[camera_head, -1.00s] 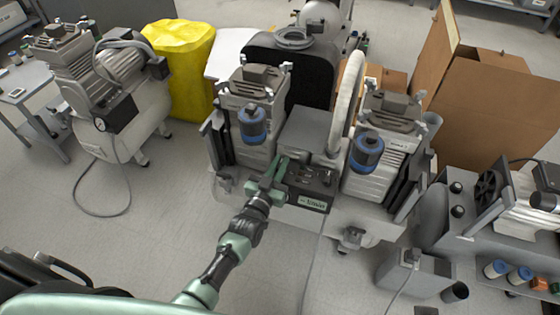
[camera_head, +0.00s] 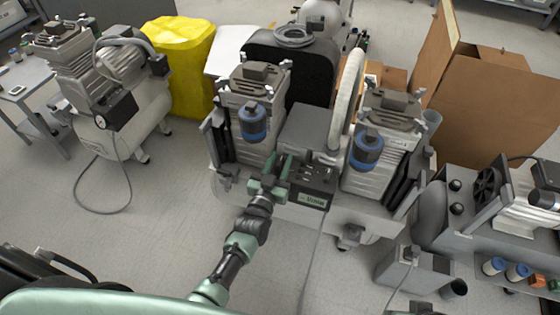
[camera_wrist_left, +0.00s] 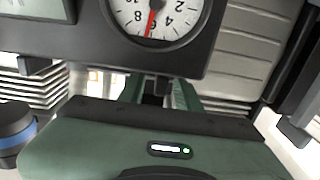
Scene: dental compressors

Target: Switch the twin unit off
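The twin unit (camera_head: 345,215) stands in the middle of the head view, with two ribbed motor heads with blue-banded filters. Its dark control box (camera_head: 316,180) sits between the heads, with small controls on top and a labelled front. My left gripper (camera_head: 279,168) is at the left side of this box. In the left wrist view its two green fingers (camera_wrist_left: 160,92) are apart, with a small dark part of the unit between or just beyond them; I cannot tell whether they touch it. A round gauge (camera_wrist_left: 158,14) with a red needle shows above. My right gripper is not in view.
A single compressor (camera_head: 115,85) stands at the left, beside a yellow bag-lined bin (camera_head: 182,60). Cardboard boxes (camera_head: 485,100) are at the back right. Another machine (camera_head: 470,205) stands at the right. A hose or cord (camera_head: 316,255) hangs in front of the twin unit. Floor is clear front left.

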